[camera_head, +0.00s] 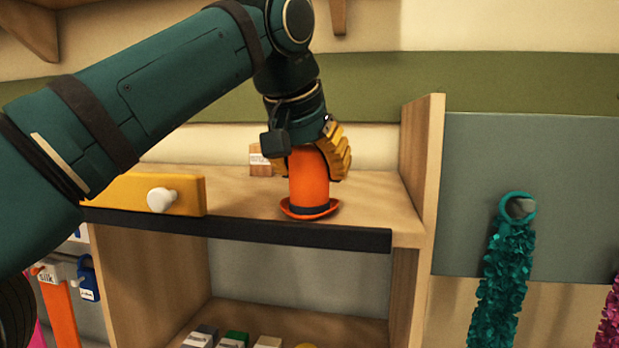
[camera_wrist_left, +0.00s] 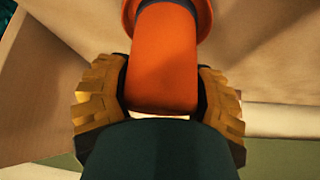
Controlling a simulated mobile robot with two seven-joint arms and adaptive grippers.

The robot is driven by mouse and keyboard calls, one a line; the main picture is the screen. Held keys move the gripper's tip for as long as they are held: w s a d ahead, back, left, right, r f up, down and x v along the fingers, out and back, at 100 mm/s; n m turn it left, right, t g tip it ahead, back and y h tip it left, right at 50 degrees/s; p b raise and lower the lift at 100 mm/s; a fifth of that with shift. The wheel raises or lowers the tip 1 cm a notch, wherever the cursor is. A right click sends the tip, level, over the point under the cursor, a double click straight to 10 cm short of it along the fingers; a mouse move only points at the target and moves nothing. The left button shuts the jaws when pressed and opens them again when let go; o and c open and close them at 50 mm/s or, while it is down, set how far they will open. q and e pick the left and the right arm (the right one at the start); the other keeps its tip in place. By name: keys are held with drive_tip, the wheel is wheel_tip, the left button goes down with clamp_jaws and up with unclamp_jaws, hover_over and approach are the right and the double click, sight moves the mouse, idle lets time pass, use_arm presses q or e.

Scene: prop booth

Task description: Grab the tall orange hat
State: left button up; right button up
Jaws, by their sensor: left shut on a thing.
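The tall orange hat (camera_head: 309,180) has a dark band and a curled brim. It stands upright, brim down, on the wooden shelf top (camera_head: 240,195) in the head view. My left gripper (camera_head: 311,165) comes down from above with its yellow fingers on both sides of the crown. In the left wrist view the hat's crown (camera_wrist_left: 164,60) sits between the two fingers (camera_wrist_left: 163,95), which are shut on it. The brim shows at the top of that view. My right gripper is in neither view.
A yellow drawer front with a white knob (camera_head: 161,200) is left of the hat. A small tagged block (camera_head: 260,163) stands behind it. A wooden side panel (camera_head: 421,160) rises at the right. A teal garland (camera_head: 507,265) hangs farther right. Small boxes (camera_head: 235,339) lie on the lower shelf.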

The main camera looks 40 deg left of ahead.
sight(313, 145)
use_arm(q)
wheel_tip(313, 145, up, 5)
drive_tip(key=shift+w+r+p, duration=0.1)
drive_tip(key=shift+r+p, duration=0.05)
drive_tip(key=shift+p, duration=1.1)
drive_tip(key=shift+r, duration=2.3)
